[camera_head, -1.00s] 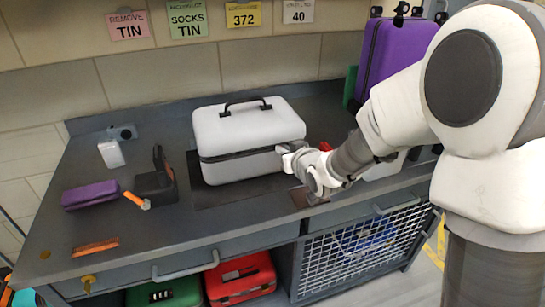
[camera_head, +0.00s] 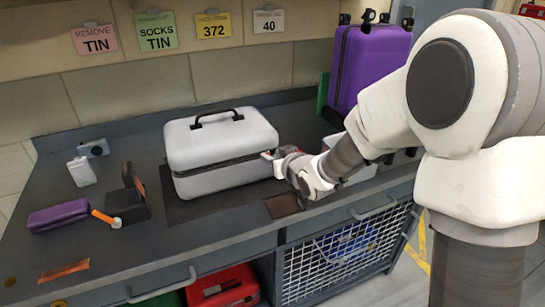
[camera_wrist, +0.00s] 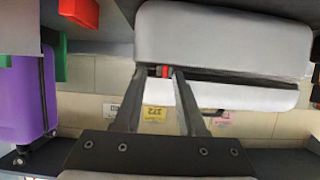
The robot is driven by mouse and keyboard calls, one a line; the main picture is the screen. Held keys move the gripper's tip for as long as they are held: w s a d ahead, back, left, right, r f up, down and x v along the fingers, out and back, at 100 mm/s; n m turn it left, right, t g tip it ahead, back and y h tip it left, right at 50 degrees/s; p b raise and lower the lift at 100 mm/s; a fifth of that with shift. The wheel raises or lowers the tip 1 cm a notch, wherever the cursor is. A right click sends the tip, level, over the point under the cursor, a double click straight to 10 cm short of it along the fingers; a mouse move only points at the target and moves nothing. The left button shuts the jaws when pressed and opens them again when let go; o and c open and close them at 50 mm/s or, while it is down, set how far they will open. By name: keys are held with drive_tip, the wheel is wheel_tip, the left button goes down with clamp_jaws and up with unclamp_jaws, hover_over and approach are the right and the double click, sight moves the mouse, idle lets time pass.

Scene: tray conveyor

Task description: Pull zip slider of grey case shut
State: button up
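The grey case (camera_head: 220,141) stands on the dark counter, its black handle on top and a dark zip seam around its middle. In the wrist view the case (camera_wrist: 225,35) fills the upper right. A small red zip slider (camera_wrist: 165,71) sits at the left end of the dark seam. My gripper (camera_head: 268,157) is at the case's right front corner in the head view. In the wrist view my gripper (camera_wrist: 158,69) has its fingers apart, with the slider between the tips, nearer the right finger. Whether a finger touches it I cannot tell.
A purple suitcase (camera_head: 368,65) stands at the back right, behind my arm. A purple pouch (camera_head: 58,215), a black holder (camera_head: 128,203), an orange-handled tool (camera_head: 104,217) and a white bottle (camera_head: 82,171) lie left of the case. A brown patch (camera_head: 283,204) lies in front.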

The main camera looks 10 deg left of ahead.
drive_tip(key=shift+s, duration=0.1)
drive_tip(key=b+v, duration=0.1)
drive_tip(key=v, duration=1.6)
drive_tip(key=shift+s, duration=0.15)
